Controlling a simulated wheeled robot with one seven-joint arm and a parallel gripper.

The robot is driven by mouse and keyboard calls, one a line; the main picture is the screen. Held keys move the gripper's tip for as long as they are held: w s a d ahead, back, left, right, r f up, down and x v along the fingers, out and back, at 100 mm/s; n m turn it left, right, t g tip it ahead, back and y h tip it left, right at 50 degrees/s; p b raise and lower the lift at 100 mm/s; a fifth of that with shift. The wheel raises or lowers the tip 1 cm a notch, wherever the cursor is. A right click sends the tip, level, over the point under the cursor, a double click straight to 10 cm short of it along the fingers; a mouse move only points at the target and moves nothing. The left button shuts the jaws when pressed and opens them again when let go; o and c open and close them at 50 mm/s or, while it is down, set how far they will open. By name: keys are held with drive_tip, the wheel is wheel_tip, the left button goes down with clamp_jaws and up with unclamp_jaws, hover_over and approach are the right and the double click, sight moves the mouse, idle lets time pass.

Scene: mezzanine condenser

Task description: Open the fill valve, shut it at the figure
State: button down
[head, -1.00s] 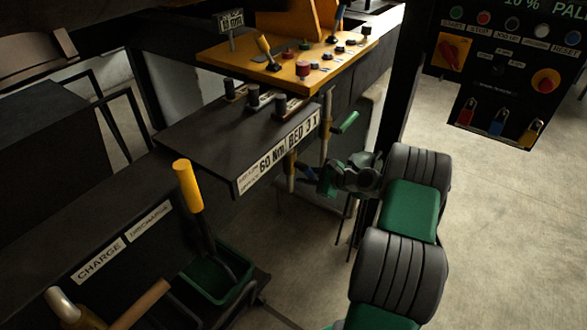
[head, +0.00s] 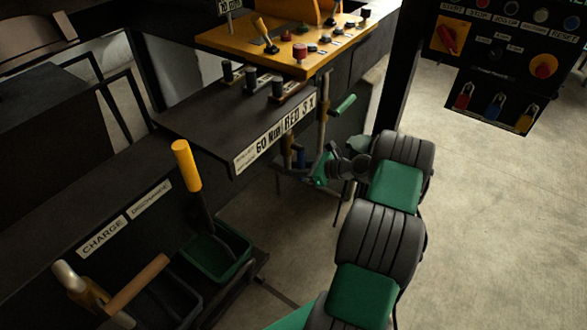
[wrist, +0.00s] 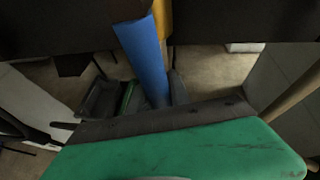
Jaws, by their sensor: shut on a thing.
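A slim blue handle (head: 301,157) hangs by the brass-coloured pipes under the dark shelf in the head view. It shows larger in the wrist view (wrist: 144,55), running down between my fingers. My gripper (head: 318,172) is shut on this blue handle; the wrist view shows the dark fingers (wrist: 156,97) on both sides of it. A green lever handle (head: 345,104) sticks out from the taller pipe, above and right of my gripper. I cannot read any fill figure, and which handle is the fill valve is not labelled in view.
The dark shelf (head: 190,122) carries a "60 Nm RED 3 X" label and several dark posts. A yellow control board (head: 240,40) sits behind it. A yellow-gripped lever (head: 186,165) rises at left near a green tray (head: 232,262). A control panel (head: 490,60) hangs at right; floor there is clear.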

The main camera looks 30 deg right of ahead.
drive_tip(key=shift+s+f, duration=0.2)
drive_tip(key=shift+f, duration=0.15)
drive_tip(key=c, duration=1.4)
unclamp_jaws()
drive_tip(key=shift+r, duration=0.1)
drive_tip(key=shift+c, duration=0.2)
drive_tip(key=shift+o, duration=1.2)
drive_tip(key=shift+w+r, duration=0.1)
drive_tip(key=shift+r, duration=0.05)
drive_tip(key=b+v, duration=0.1)
drive_tip(key=v, duration=0.6)
drive_tip(key=shift+s+d+r+b, duration=0.15)
drive_tip(key=shift+s+b, duration=0.15)
